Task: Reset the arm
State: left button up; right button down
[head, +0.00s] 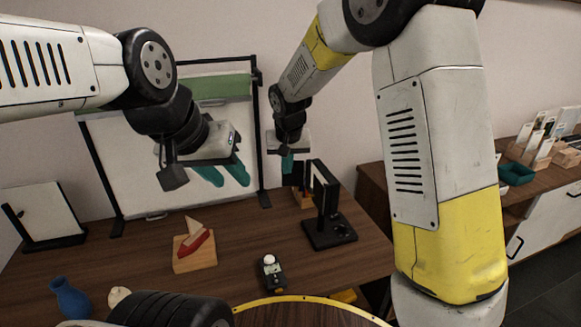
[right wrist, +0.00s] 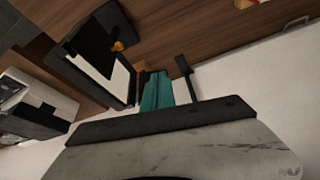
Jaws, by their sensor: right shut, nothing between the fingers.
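My left gripper (head: 222,178) hangs in the air in front of the white board in the head view. Its two teal fingers are spread apart, with nothing seen between them. My right gripper (head: 287,165) is raised above the back right of the table, beside a black stand. Its teal fingers are together and empty; they also show in the right wrist view (right wrist: 157,92). Both arms are up off the table (head: 335,262).
On the table are a black stand (head: 330,235), a wooden block with a red and wooden boat shape (head: 197,258), a small black device with a white ball (head: 270,272), and a blue vase (head: 70,300). A framed board (head: 120,160) stands behind. A side cabinet (head: 545,215) is at right.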

jog(key=s+d+r+y, duration=0.1)
jog(key=s+d+r, duration=1)
jog(key=d+r, duration=0.15)
jog(key=s+d+t, duration=0.1)
jog(key=s+d, duration=0.3)
jog(key=s, duration=0.4)
jog(key=s+d+r+m, duration=0.1)
jog(key=s+d, duration=0.2)
jog(key=s, duration=0.5)
jog(key=shift+d+t, duration=0.4)
jog(key=shift+r, duration=0.1)
